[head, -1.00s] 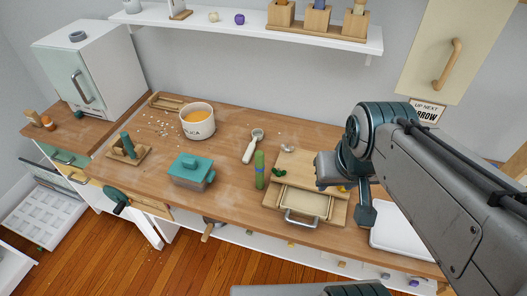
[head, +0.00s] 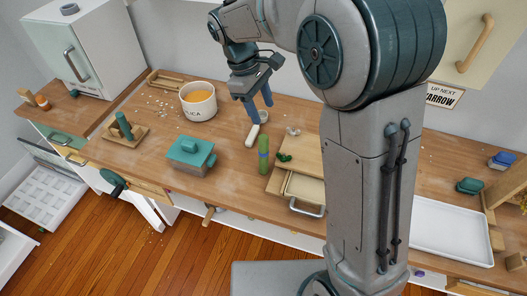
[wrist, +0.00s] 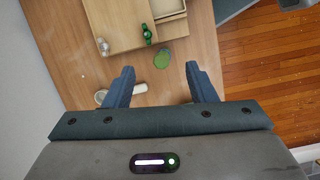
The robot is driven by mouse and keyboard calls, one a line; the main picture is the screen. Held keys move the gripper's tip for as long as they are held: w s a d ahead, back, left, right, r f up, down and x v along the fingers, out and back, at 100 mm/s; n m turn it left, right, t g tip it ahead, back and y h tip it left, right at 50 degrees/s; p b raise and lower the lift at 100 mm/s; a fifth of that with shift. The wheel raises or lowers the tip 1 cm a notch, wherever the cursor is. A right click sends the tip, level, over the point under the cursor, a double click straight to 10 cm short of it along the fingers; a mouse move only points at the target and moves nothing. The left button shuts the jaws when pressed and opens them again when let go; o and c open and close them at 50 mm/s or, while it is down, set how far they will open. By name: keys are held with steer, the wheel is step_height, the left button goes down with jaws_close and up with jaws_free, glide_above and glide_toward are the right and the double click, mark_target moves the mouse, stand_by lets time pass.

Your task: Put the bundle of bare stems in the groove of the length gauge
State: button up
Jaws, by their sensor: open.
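The bundle of bare stems (head: 263,155) is green with a blue band and stands upright on the worktop, left of the wooden board. Its green top shows in the wrist view (wrist: 163,59), ahead of and between my fingers. My gripper (head: 260,105) is open and empty, above the worktop behind the bundle, over the white scoop. Both fingers also show in the wrist view (wrist: 162,88), apart with nothing between them. I cannot tell for sure which thing is the length gauge.
The white scoop (head: 252,137) lies behind the bundle. A wooden board (head: 300,150) with a small dark green item is to its right. A teal-lidded box (head: 191,153), a bowl of orange stuff (head: 198,104) and a wooden stand (head: 126,134) are left. A white tray (head: 450,230) is far right.

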steer(key=w+a+f+n+h, duration=0.1)
steer(key=w+a+f+n, duration=0.1)
steer(key=a+f, duration=0.15)
glide_toward(268, 151)
steer(key=x, duration=0.2)
steer(key=shift+f+p, duration=0.3)
steer(key=shift+p+x, duration=0.7)
steer(key=shift+x, duration=2.05)
steer(key=shift+d+r, duration=0.1)
jaws_close()
